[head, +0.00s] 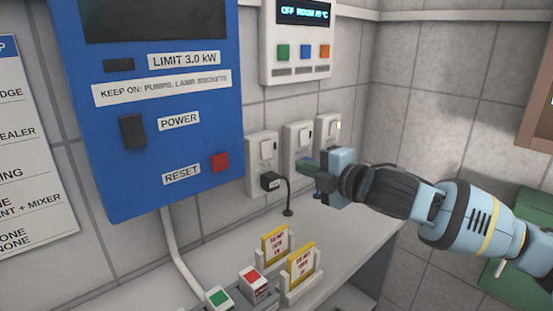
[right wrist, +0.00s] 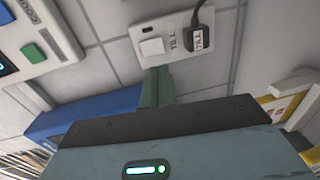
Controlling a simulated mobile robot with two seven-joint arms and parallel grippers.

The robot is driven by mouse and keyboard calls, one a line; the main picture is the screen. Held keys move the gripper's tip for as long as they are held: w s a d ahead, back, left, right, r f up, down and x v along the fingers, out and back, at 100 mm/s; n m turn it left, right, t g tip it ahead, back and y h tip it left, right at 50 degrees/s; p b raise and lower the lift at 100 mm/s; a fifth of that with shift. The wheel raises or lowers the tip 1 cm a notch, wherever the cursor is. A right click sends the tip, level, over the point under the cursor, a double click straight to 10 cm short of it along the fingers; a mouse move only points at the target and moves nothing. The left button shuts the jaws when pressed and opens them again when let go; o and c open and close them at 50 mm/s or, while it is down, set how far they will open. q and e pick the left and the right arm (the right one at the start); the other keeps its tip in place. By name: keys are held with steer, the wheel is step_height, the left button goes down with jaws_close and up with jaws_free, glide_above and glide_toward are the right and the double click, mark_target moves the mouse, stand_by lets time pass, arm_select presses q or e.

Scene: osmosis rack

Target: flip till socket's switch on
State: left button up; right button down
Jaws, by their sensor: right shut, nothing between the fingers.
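The till socket is a white wall plate (right wrist: 183,30) with a white rocker switch (right wrist: 152,47), a dark indicator window and a TILL label. A black plug (right wrist: 200,38) marked TILL sits in it. In the head view it seems to be the middle socket (head: 292,131) of three; my gripper hides its lower part. My right gripper (head: 306,165) is shut and empty, its green fingertips (right wrist: 158,76) just below the switch in the wrist picture. I cannot tell whether they touch the plate. My left gripper is not in view.
A left socket (head: 254,149) with a black plug (head: 270,181) and a right socket (head: 322,132) with a lit indicator flank it. Below, the counter holds yellow cards (head: 300,263) and red (head: 252,279) and green (head: 219,297) button boxes. A blue power box (head: 150,140) hangs left.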

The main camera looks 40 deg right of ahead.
mark_target(268, 157)
steer(key=w, duration=0.3)
steer(key=w+p, duration=0.1)
steer(key=w, duration=0.2)
steer(key=w+a+f, duration=0.1)
steer(key=w, duration=0.2)
steer(key=shift+w, duration=0.25)
steer(key=shift+f, duration=0.1)
steer(key=shift+w+f, duration=0.1)
steer(key=shift+w, duration=0.1)
stand_by(0.5)
